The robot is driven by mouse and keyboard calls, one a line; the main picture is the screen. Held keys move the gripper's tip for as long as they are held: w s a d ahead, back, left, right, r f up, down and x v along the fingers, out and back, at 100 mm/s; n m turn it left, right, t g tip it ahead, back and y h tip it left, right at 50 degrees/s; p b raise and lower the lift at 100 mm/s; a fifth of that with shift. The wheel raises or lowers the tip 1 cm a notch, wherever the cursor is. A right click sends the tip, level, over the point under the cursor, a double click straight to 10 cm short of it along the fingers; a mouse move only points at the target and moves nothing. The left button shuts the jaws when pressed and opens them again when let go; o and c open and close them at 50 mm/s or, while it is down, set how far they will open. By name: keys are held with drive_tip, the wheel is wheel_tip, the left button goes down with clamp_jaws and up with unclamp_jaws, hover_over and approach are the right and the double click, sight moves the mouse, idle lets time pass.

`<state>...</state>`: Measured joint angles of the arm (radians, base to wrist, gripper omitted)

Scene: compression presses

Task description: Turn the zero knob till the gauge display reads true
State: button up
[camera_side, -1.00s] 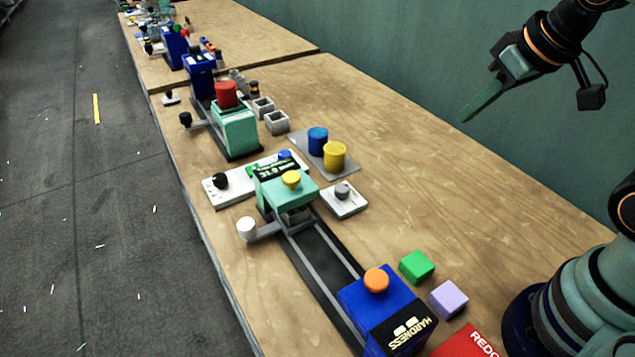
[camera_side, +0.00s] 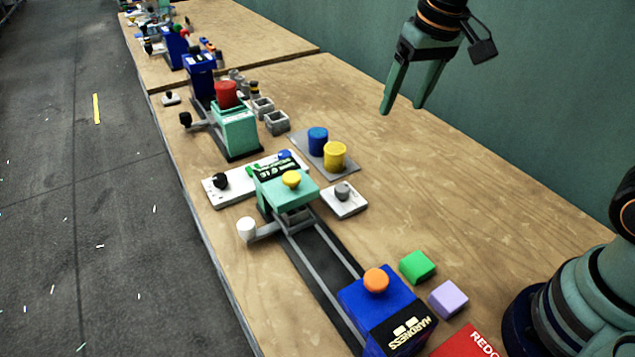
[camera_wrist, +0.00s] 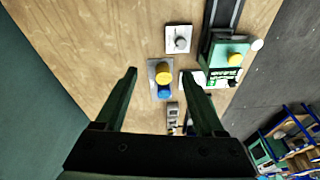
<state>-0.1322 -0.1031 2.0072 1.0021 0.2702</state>
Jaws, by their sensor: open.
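My gripper (camera_side: 402,110) is open and empty, high above the back of the bench; its two fingers also show in the wrist view (camera_wrist: 158,72). A teal press head with a yellow knob (camera_side: 291,179) on top carries a dark display (camera_side: 279,168) with pale green characters too small to read surely. A grey round knob (camera_side: 342,190) sits on a white plate beside the press. A black knob (camera_side: 220,181) stands on a longer white plate to its left. No label shows which is the zero knob. In the wrist view, the grey knob (camera_wrist: 181,43) lies beyond the fingertips.
A grey tray (camera_side: 352,170) holds a blue and a yellow cylinder. A blue block (camera_side: 355,300) marked HARDNESS, with an orange knob, ends the press rail. Green (camera_side: 417,266) and lilac (camera_side: 448,299) cubes lie nearby. A second teal press (camera_side: 237,132) stands farther back.

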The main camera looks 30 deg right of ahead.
sight(342, 187)
drive_tip(key=w+a+f+m+g, duration=0.1)
drive_tip(key=w+a+f+g, duration=0.2)
drive_tip(key=w+a+f, duration=0.5)
drive_tip(key=f, duration=0.4)
drive_tip(key=d+f, duration=0.1)
drive_tip(key=f, duration=0.3)
drive_tip(key=s+f, duration=0.1)
drive_tip(key=f, duration=0.4)
drive_tip(key=shift+s+d, duration=0.1)
drive_tip(key=shift+d, duration=0.15)
clamp_jaws()
